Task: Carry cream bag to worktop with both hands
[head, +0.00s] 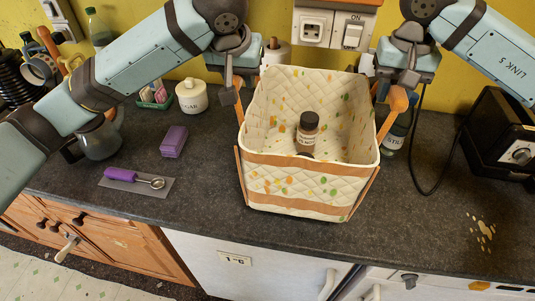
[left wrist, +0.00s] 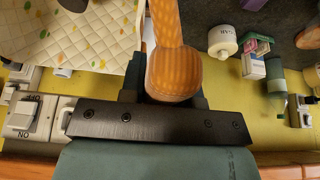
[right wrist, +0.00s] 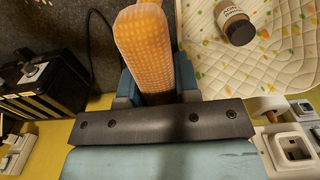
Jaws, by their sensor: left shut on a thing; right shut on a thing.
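The cream quilted bag (head: 295,187) with colored spots and brown straps is upright and open-topped in the head view, over the dark worktop (head: 205,215) near its front edge. I cannot tell whether its base touches the worktop. A brown bottle (head: 307,133) with a pale label stands inside it. My left gripper (head: 237,84) is shut on the bag's left orange handle (left wrist: 175,65), beside the bag's left rim. My right gripper (head: 401,82) is shut on the right orange handle (right wrist: 145,52). The fingertips are partly hidden behind the handles in the wrist views.
Left of the bag are a purple block (head: 173,141), a purple-handled scoop (head: 122,174) on a grey mat, a white sugar jar (head: 191,97) and a glass jug (head: 99,141). A bottle (head: 396,132) and black toaster (head: 508,135) stand right. The right front worktop is mostly clear, with a splatter.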

